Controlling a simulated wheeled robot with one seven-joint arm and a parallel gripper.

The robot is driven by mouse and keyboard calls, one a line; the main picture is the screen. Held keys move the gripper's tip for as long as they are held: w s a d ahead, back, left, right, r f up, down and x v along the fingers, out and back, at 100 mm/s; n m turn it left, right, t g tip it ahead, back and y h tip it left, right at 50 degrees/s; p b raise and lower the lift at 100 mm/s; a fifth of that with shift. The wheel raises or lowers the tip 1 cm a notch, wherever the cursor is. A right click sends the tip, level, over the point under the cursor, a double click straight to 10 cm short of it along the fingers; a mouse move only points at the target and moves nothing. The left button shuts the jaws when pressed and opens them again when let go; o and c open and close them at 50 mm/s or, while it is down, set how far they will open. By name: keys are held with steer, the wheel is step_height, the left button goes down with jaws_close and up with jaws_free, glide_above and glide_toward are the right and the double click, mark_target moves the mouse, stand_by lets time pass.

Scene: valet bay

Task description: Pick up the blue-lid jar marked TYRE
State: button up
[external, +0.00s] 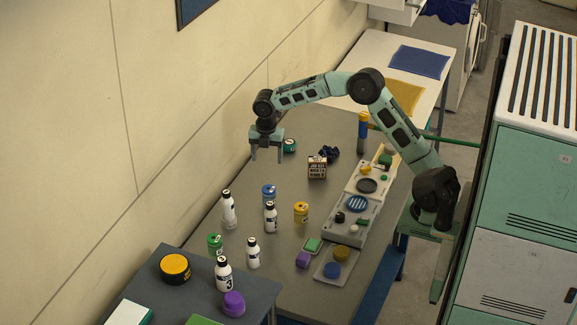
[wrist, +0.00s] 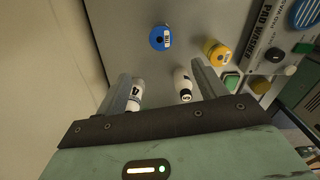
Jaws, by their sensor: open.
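A blue-lid jar (external: 269,192) stands upright on the grey table, among white bottles and other jars. In the wrist view its round blue lid (wrist: 160,38) shows at the upper middle, beyond the fingertips; its label is too small to read as TYRE. My gripper (external: 267,157) is open and empty, fingers pointing down, well above the table toward the wall side. In the wrist view the fingers (wrist: 160,72) are apart with nothing held between them.
The wall (external: 180,100) borders the table's left.

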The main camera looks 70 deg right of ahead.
mark_target(269, 189)
step_height(269, 189, down, 12)
steer(key=p, duration=0.2)
steer(key=shift+d+p, duration=0.1)
steer(key=shift+p, duration=0.25)
steer(key=shift+s+f+p, duration=0.1)
steer(key=shift+f+p, duration=1.05)
steer(key=shift+f, duration=1.5)
steer(key=c, duration=1)
